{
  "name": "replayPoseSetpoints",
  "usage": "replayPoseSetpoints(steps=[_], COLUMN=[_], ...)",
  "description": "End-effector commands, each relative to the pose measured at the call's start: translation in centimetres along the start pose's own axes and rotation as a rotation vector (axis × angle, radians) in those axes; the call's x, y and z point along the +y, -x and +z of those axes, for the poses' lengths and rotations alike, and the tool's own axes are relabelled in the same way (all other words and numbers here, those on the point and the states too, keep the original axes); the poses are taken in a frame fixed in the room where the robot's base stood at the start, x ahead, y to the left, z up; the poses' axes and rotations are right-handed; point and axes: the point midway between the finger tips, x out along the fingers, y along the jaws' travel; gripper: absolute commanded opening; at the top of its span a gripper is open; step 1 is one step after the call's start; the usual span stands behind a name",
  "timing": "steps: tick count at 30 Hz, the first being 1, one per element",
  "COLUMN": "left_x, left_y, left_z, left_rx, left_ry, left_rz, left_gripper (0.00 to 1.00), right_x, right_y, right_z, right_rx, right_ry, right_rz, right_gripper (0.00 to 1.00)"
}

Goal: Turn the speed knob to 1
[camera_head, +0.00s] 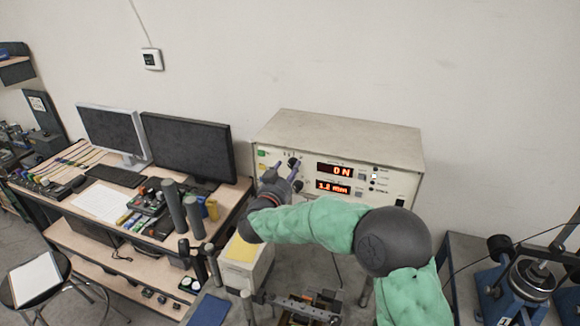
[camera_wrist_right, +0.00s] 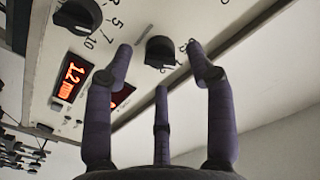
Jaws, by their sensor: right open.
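The control box (camera_head: 340,140) is cream coloured, with lit orange displays reading ON and about 1.2. Two dark knobs sit left of the displays, an upper one (camera_head: 293,163) and a lower one (camera_head: 298,185). In the right wrist view one black knob (camera_wrist_right: 160,52) lies between my finger ends, and another knob (camera_wrist_right: 78,14) with the numbers 3, 5, 7, 10 is at the upper left. No label tells me which is the speed knob. My right gripper (camera_head: 283,170) is open and empty at the panel's left; it also shows in the right wrist view (camera_wrist_right: 158,58). Contact with the knob is unclear.
A desk (camera_head: 130,180) with monitors (camera_head: 188,148) stands left of the box. A white unit with a yellow top (camera_head: 241,250) is below my right gripper. Blue-based equipment (camera_head: 510,295) is at the right. The wall above the box is clear.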

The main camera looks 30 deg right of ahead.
Motion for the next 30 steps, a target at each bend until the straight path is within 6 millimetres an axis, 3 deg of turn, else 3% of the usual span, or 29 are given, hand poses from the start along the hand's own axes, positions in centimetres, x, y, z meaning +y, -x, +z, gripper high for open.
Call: replayPoseSetpoints(steps=[6, 16, 17, 21, 23, 30], left_x=[0.1, 0.1, 0.1, 0.1, 0.1, -0.1], left_y=[0.3, 0.3, 0.3, 0.3, 0.3, -0.2], left_z=[0.0, 0.0, 0.0, 0.0, 0.0, 0.0], left_rx=[0.0, 0.0, 0.0, 0.0, 0.0, 0.0], left_ry=[0.0, 0.0, 0.0, 0.0, 0.0, 0.0], left_rz=[0.0, 0.0, 0.0, 0.0, 0.0, 0.0], left_gripper=[0.0, 0.0, 0.0, 0.0, 0.0, 0.0], right_x=[0.0, 0.0, 0.0, 0.0, 0.0, 0.0], right_y=[-2.0, -2.3, -2.3, -2.3, -2.3, -2.3], right_z=[0.0, 0.0, 0.1, 0.0, 0.0, 0.2], right_rx=[-0.001, -0.001, -0.001, -0.001, -0.001, 0.0], right_ry=[0.001, 0.0, 0.0, 0.0, 0.0, -0.025], right_rz=[0.0, -0.001, -0.001, -0.001, -0.001, -0.001], right_gripper=[0.56, 0.56, 0.53, 0.13, 0.0, 0.0])
